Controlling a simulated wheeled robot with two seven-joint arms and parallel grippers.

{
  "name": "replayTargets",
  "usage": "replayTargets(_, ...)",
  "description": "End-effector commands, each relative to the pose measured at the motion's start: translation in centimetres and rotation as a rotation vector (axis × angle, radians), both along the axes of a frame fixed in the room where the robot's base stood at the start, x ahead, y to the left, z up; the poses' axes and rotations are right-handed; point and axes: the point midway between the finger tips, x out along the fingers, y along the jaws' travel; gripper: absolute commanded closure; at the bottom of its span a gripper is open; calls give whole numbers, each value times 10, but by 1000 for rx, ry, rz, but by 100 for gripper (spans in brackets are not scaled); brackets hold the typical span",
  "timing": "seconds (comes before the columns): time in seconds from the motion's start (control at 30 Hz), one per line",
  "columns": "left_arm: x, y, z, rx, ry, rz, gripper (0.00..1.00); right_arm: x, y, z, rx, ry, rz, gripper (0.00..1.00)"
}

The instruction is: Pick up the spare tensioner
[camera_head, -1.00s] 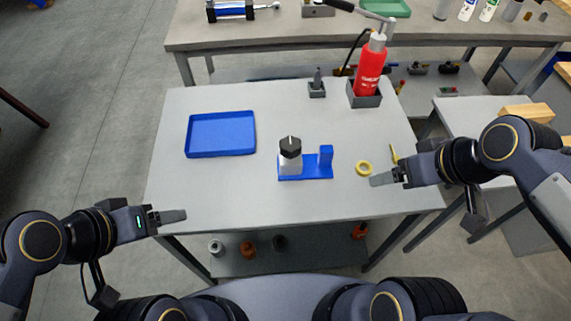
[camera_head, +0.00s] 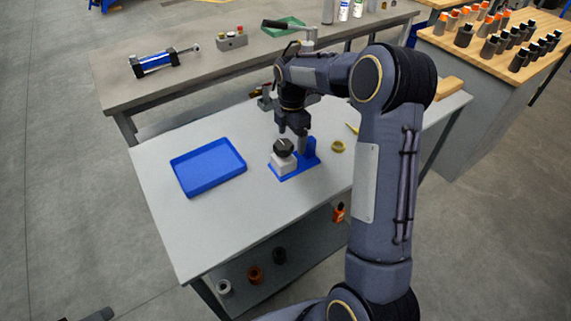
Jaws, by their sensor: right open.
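No label names the spare tensioner. The likely piece is a pale block with a black knob (camera_head: 284,148), upright on a blue base (camera_head: 290,174) with a blue post at its right end. My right gripper (camera_head: 294,134) points down just above and behind this piece, open, with its fingers near the knob and the post. I cannot tell whether they touch anything. Only a dark tip of what looks like my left gripper (camera_head: 100,314) shows at the bottom left edge; its jaws cannot be judged.
A blue empty tray (camera_head: 208,168) lies left on the grey table (camera_head: 190,225). A yellow ring (camera_head: 338,146) lies right of the blue base. A small grey holder (camera_head: 264,103) stands behind.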

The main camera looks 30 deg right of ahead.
Motion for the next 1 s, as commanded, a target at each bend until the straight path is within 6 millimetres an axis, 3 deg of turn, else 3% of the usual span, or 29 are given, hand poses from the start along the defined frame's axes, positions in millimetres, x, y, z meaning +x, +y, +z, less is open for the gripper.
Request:
replayTargets(0.43,0,0,8,0,0,0,29,-3,0,-59,2,2,-3,20)
replayTargets(0.73,0,0,8,0,0,0,29,-3,0,-65,1,-2,-4,20)
replayTargets(1.0,0,0,8,0,0,0,29,-3,0,-65,2,-2,-4,54)
